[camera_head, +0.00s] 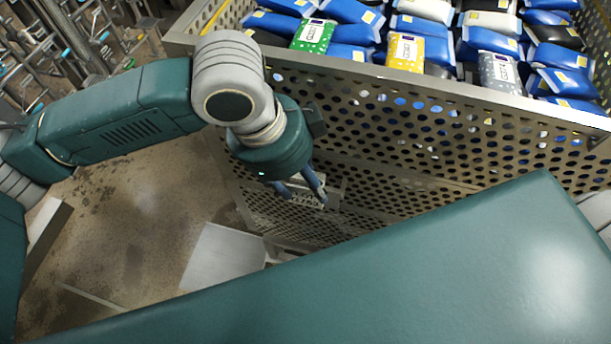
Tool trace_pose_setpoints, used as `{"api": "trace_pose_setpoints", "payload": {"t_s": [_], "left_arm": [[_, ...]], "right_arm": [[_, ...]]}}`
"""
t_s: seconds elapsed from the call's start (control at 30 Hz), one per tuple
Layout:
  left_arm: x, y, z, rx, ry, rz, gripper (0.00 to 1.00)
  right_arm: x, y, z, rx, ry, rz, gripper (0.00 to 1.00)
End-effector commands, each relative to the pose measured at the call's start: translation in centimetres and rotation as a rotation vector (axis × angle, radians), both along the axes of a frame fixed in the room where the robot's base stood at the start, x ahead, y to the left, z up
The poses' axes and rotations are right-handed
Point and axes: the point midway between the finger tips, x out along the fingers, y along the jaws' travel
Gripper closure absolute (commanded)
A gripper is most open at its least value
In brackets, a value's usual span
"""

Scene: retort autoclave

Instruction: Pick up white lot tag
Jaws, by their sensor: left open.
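My left gripper (302,192) points down beside the outer wall of a perforated metal basket (400,115). Its fingers are apart. A small pale patch (332,188) shows at the basket's side right by the fingertips, partly hidden by them. I cannot tell whether it is the white lot tag, or whether the fingers touch it. I see nothing clearly between the fingers. My right gripper is not in view.
The basket is full of pouches, mostly blue, with a green one (313,37), a yellow one (405,53) and a grey one (498,73) near the front rim. Metal racks (70,45) stand at upper left. The wet brown floor (130,215) is mostly open.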

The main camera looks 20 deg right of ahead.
Motion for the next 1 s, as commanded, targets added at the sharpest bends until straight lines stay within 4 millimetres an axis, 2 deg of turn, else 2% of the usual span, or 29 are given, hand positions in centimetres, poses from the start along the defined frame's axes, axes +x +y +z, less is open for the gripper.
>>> {"api": "trace_pose_setpoints", "payload": {"t_s": [0.1,0.33,0.4,0.47,0.87,1.0], "left_arm": [[0.02,-0.29,-0.92,-0.001,0.001,0.001,0.52],[0.1,-0.3,-1.09,-0.001,-0.001,0.002,0.52],[0.11,-0.29,-1.08,0.0,-0.002,0.003,0.69],[0.12,-0.28,-1.07,0.0,-0.002,0.003,0.79],[0.24,-0.3,-0.89,-0.002,-0.005,0.004,0.79],[0.31,-0.33,-0.17,-0.002,-0.007,0.005,0.79]], "right_arm": [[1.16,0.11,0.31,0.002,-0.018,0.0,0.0],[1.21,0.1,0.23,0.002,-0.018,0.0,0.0],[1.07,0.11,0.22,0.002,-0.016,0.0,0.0],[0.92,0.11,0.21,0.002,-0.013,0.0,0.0],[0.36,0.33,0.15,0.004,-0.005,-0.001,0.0],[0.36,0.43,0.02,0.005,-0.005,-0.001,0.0]]}}
